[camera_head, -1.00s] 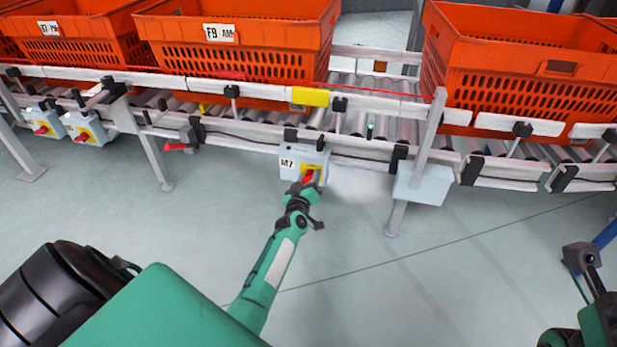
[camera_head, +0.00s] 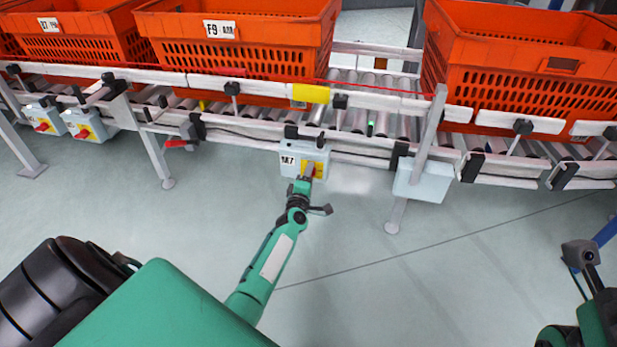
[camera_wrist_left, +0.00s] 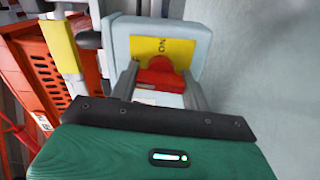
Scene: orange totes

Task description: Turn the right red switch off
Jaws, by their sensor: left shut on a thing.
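The right red switch (camera_head: 317,171) is on a yellow plate on a pale grey box (camera_head: 290,152) under the conveyor rail. In the left wrist view the red knob (camera_wrist_left: 158,76) shows in front of the yellow plate (camera_wrist_left: 178,50) marked ON. My left gripper (camera_head: 309,174) is at the box, with one finger on each side of the knob. It is shut on the knob, and the fingers hide part of it. My right gripper's fingers are not seen; only parts of my right arm show at the lower right.
Two more boxes with red switches (camera_head: 43,127) (camera_head: 83,133) hang at the far left. A red lever (camera_head: 180,143) sticks out left of the box. A blank grey box (camera_head: 424,180) hangs to the right. Orange totes (camera_head: 235,55) stand on the conveyor. The floor in front is clear.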

